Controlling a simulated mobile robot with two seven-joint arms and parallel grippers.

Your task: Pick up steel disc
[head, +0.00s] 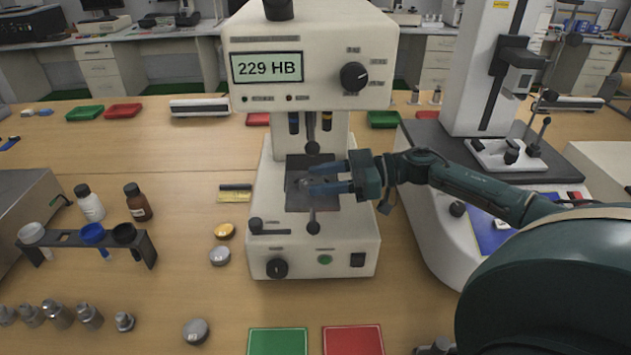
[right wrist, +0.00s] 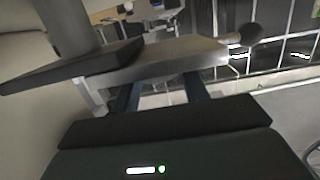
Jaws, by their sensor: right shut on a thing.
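My right gripper (head: 312,180) reaches in from the right to the dark square stage (head: 297,204) of the hardness tester (head: 315,75), below its indenter. Its blue fingers are shut on a small grey piece that seems to be the steel disc, mostly hidden at the fingertips. In the right wrist view the fingers (right wrist: 160,95) reach under a grey plate edge, and the disc cannot be made out. Whether the disc touches the stage is unclear. My left gripper is not in view.
The tester display reads 229 HB. A gold disc (head: 224,231) and silver discs (head: 219,256) (head: 196,331) lie to the left. Green (head: 278,342) and red (head: 353,341) mats lie in front.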

